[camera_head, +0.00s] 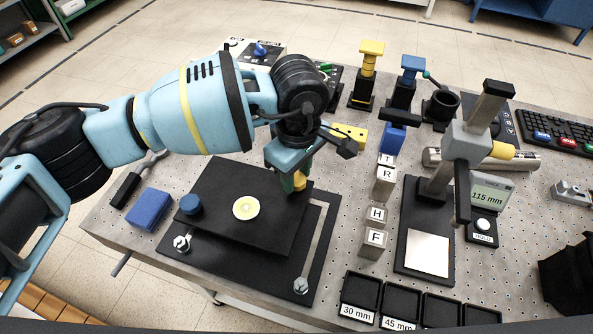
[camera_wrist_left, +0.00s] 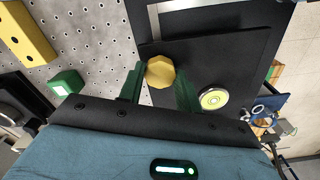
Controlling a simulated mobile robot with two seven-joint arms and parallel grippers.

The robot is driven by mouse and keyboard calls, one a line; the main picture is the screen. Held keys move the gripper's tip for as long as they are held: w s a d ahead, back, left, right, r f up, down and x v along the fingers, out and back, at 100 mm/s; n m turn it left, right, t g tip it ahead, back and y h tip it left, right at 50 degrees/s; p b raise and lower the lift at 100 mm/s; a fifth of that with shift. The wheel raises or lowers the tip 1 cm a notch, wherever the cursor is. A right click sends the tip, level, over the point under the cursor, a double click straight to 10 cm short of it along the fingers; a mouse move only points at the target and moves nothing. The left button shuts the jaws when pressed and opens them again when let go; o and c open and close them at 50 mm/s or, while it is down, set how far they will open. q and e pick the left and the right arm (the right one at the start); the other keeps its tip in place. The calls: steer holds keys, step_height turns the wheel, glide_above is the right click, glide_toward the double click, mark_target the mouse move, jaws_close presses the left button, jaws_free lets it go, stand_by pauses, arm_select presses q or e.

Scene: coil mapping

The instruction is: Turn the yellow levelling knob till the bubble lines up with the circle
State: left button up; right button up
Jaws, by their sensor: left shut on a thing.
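The yellow levelling knob (camera_head: 300,180) stands at the back right corner of a black tilting plate (camera_head: 240,236). My left gripper (camera_head: 290,182) reaches down over it from above. In the left wrist view the knob's faceted top (camera_wrist_left: 160,72) sits between the two green fingers, and the gripper is shut on it.
A blue block (camera_head: 149,209) lies left of the plate. Lettered grey blocks (camera_head: 376,216) stand in a column to its right, before a height gauge (camera_head: 467,150). Black trays (camera_head: 402,296) line the front edge. A yellow drilled block (camera_head: 349,136) lies behind the gripper.

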mark_target(297, 179)
arm_select(q)
steer(key=shift+s+f, duration=0.15)
steer(key=shift+f, duration=0.15)
steer(key=o, duration=1)
steer(key=shift+r, duration=0.15)
steer(key=shift+r, duration=3.9)
steer(key=shift+f, duration=0.1)
